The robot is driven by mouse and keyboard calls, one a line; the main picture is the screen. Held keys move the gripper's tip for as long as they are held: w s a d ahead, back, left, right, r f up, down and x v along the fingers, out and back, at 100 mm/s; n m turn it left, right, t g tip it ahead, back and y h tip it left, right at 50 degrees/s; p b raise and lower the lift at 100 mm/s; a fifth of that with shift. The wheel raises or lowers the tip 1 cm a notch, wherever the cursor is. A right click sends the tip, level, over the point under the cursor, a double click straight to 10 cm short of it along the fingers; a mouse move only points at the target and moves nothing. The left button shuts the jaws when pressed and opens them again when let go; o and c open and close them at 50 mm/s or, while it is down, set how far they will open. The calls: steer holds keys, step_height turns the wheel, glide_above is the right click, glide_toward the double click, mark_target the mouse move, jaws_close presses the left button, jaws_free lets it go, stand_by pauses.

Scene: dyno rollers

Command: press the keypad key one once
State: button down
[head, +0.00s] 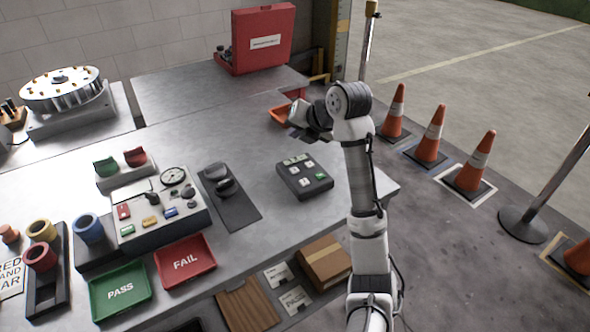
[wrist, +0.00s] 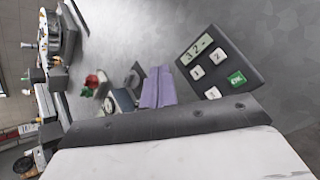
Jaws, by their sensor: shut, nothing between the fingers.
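The keypad (head: 318,187) is a dark box on the grey bench's right part, with a small display, white keys and a green key. It also shows in the wrist view (wrist: 244,62), where its display seems to read "32-". The white key one (wrist: 197,72) lies left of key two (wrist: 217,57), with the green OK key (wrist: 236,79) below key two. The lower left key is partly hidden by my gripper's body. My gripper (wrist: 158,72) is shut and empty, its purple fingers left of the keypad in the wrist view. In the head view it is above and behind the keypad, apart from it.
A dark plate with a round device (head: 222,184) lies left of the keypad. Further left are a control panel (head: 160,222), a red FAIL tray (head: 185,262) and a green PASS tray (head: 120,292). An orange tray (head: 279,114) is behind my gripper. Bare bench surrounds the keypad.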

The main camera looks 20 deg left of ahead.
steer(key=shift+f+b, duration=2.8)
steer(key=shift+f, duration=1.6)
steer(key=shift+f, duration=0.1)
steer(key=shift+f+b, duration=0.3)
steer(key=shift+b, duration=0.15)
steer(key=shift+f+b, duration=0.35)
steer(key=shift+f, duration=0.05)
steer(key=shift+r+p, duration=0.4)
steer(key=shift+r, duration=0.4)
steer(key=shift+r+p, duration=1.6)
steer(key=shift+r, duration=0.95)
